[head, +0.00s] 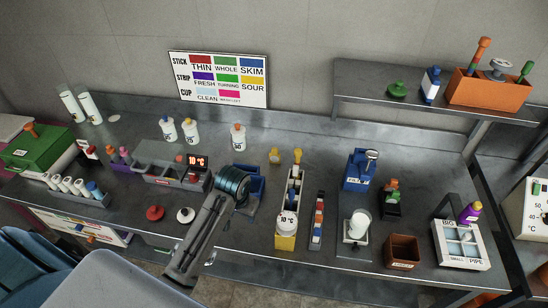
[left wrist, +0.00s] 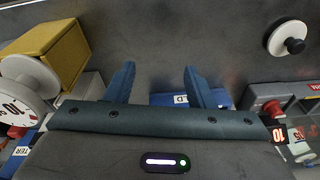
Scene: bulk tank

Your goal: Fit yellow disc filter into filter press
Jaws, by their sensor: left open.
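My left gripper (head: 240,188) hangs over the front middle of the steel bench, above and beside a low blue tray (head: 255,183). In the left wrist view its two fingers (left wrist: 158,85) are apart with nothing between them; part of the blue tray (left wrist: 170,99) shows behind them. A small yellow piece with a round top (head: 274,156) stands farther back on the bench; I cannot tell if it is the disc filter. A blue lever device (head: 360,170) stands right of centre and may be the filter press; its label is too small to read. My right gripper is not seen.
A long rack with a yellow front (head: 285,242) and a white dial stands right of the gripper. A grey unit with a red display (head: 168,165) stands left. A red knob (head: 155,213) and white lid (head: 186,215) lie in front. Bottles (head: 190,132) stand behind.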

